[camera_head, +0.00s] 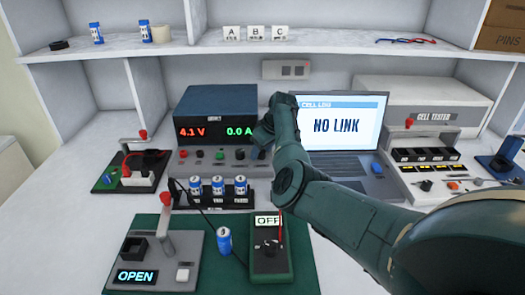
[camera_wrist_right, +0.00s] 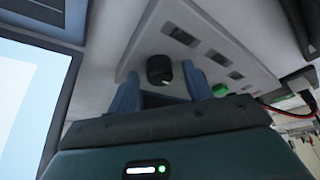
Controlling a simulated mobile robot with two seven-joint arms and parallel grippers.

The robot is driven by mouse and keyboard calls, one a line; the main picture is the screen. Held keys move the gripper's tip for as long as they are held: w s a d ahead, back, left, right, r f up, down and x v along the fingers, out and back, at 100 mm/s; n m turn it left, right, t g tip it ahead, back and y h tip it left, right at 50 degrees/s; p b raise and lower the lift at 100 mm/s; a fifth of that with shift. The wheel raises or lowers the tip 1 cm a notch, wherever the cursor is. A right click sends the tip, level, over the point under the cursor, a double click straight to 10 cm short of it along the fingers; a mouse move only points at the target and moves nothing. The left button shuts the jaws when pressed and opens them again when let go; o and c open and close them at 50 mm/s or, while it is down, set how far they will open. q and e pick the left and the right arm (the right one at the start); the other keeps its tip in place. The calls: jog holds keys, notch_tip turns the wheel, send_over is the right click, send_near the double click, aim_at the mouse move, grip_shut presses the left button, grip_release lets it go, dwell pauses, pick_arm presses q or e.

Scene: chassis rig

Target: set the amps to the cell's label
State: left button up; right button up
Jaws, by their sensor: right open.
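The power supply (camera_head: 215,108) is a dark blue box reading 4.1 V in red and 0.0 A in green. Its pale control strip (camera_head: 190,167) carries red, green and dark knobs. My right gripper (camera_head: 263,133) is at the strip's right end and hides part of it. In the right wrist view my open right gripper (camera_wrist_right: 159,78) has its blue fingers either side of a black knob (camera_wrist_right: 160,70); contact cannot be told. A loose blue and white cell (camera_head: 225,242) stands on the green mat; its label is not readable. My left gripper is out of view.
Three cells stand in a black rack (camera_head: 215,200). A fixture (camera_head: 155,260) reading OPEN and a green meter (camera_head: 270,262) reading OFF are in front. A laptop (camera_head: 340,130) showing NO LINK is right of the gripper. A cell tester (camera_head: 425,115) stands at right.

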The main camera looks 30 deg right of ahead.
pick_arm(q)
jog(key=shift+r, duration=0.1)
pick_arm(e)
jog(key=shift+c, duration=0.2)
jog(key=c, duration=0.9)
